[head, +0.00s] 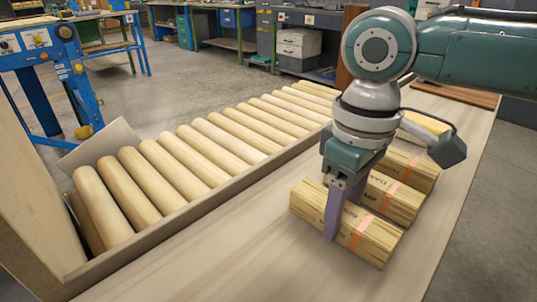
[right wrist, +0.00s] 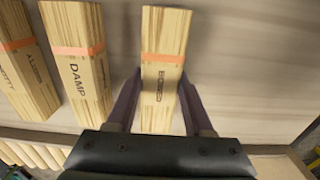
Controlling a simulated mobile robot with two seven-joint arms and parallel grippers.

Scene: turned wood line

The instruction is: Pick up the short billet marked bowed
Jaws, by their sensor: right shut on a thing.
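The short billet marked bowed (head: 381,239) is a pale wood block with an orange band, nearest me in a row of similar billets on the bench. My right gripper (head: 345,212) points down over it, shut on its sides. In the right wrist view the fingers (right wrist: 158,92) straddle the billet (right wrist: 165,32), whose dark lettering is small and looks like BOWED. I cannot tell whether the billet is clear of the bench top. My left gripper is not in view.
Beside it lie a billet marked DAMP (right wrist: 77,30) and another banded billet (right wrist: 22,62). A wooden tray (head: 190,212) of several long round billets runs along the left. The bench top (head: 240,262) in front is clear.

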